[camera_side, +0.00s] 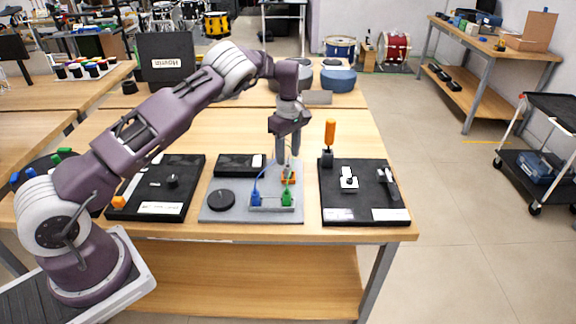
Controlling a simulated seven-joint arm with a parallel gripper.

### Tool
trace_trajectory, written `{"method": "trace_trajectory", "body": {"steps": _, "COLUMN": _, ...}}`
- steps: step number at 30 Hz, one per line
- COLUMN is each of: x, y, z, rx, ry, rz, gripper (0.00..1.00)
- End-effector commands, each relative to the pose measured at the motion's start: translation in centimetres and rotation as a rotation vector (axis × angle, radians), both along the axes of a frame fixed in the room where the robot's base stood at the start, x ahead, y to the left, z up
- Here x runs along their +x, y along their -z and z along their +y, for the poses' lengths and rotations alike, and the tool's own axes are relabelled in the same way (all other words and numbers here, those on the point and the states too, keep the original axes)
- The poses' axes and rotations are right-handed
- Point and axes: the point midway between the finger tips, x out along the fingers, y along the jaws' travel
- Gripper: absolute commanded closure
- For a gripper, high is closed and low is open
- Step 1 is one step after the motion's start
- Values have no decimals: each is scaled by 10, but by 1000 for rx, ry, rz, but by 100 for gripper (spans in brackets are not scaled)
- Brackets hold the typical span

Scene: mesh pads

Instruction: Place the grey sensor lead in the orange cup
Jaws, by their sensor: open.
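My gripper (288,161) points down over the grey mesh pad (233,212) in the middle of the table. Its jaws are open. A small orange piece (288,179), which looks like the orange cup, is just below the fingertips; I cannot tell whether they touch it. A blue plug (255,199) and a green plug (286,199) stand in a light-coloured holder (270,208) at the pad's front. A thin blue lead rises from the blue plug. I cannot make out the grey sensor lead for certain at this size; the fingers may hide part of it.
A black round disc (221,200) and a black box (240,165) share the pad. A black board (153,200) lies to the left. The table's front edge is close to the pads.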

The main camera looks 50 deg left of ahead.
Motion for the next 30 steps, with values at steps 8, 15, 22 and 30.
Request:
{"method": "trace_trajectory", "body": {"steps": 8, "x": 1, "y": -59, "z": 1, "rx": 0, "ry": -1, "rz": -1, "gripper": 57}}
{"method": "trace_trajectory", "body": {"steps": 15, "x": 0, "y": -69, "z": 0, "rx": -1, "ry": 0, "rz": -2, "gripper": 57}}
{"method": "trace_trajectory", "body": {"steps": 22, "x": -43, "y": -183, "z": -22, "rx": -70, "ry": 176, "rz": -135, "gripper": 57}}
{"method": "trace_trajectory", "body": {"steps": 30, "x": -225, "y": -303, "z": -112, "rx": -15, "ry": 847, "rz": -359, "gripper": 57}}
